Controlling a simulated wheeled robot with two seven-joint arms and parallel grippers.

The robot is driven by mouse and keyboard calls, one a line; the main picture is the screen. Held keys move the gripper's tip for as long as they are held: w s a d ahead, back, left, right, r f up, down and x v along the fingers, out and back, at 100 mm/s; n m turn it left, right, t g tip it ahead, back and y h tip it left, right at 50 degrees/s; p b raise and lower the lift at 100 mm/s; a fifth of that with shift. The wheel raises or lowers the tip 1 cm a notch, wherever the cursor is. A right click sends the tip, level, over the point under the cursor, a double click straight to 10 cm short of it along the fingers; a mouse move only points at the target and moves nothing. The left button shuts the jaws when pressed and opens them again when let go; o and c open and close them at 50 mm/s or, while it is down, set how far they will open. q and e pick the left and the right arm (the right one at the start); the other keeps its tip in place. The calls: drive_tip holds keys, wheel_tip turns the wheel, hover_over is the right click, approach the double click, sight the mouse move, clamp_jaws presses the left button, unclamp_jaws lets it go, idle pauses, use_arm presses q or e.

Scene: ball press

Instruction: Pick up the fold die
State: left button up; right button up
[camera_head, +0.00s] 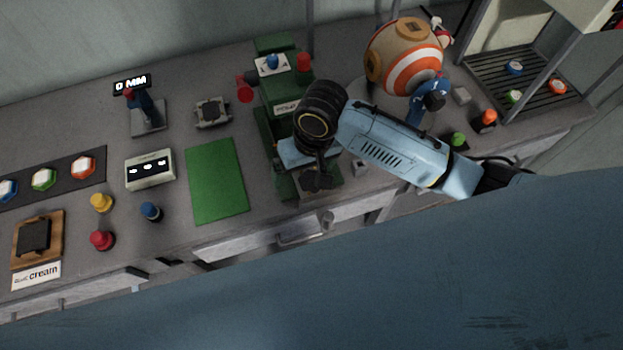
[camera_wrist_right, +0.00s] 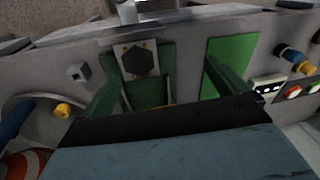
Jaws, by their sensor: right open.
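I cannot tell for sure which part is the fold die. A pale plate with a black hexagonal block (camera_wrist_right: 138,60) lies at the front of the green press (camera_head: 275,105); the block also shows as a dark shape in the head view (camera_head: 318,183). My right gripper (camera_wrist_right: 162,78) is open, its two dark green fingers apart, with the plate seen beyond and between them. I see nothing held in it. In the head view my right wrist covers much of the press. A grey block with a dark top (camera_head: 212,112) sits left of the press. My left gripper is not in view.
A green mat (camera_head: 215,180) lies left of the press. A small grey cube (camera_head: 360,168) stands to its right, near a striped round tank (camera_head: 405,55). Coloured knobs and a wooden board (camera_head: 22,262) are at the left. An open drawer (camera_head: 300,232) juts out in front.

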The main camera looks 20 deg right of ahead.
drive_tip(key=w+d+r+m+h, duration=0.1)
drive_tip(key=w+d+r+h, duration=0.1)
drive_tip(key=w+d, duration=0.1)
hover_over(312, 181)
drive_tip(key=shift+g, duration=0.3)
drive_tip(key=f, duration=0.8)
drive_tip(key=shift+d+b, duration=0.2)
drive_tip(key=shift+b, duration=0.2)
drive_tip(key=f, duration=0.5)
drive_tip(key=shift+a, duration=0.25)
drive_tip(key=shift+r, duration=0.1)
drive_tip(key=c, duration=1.2)
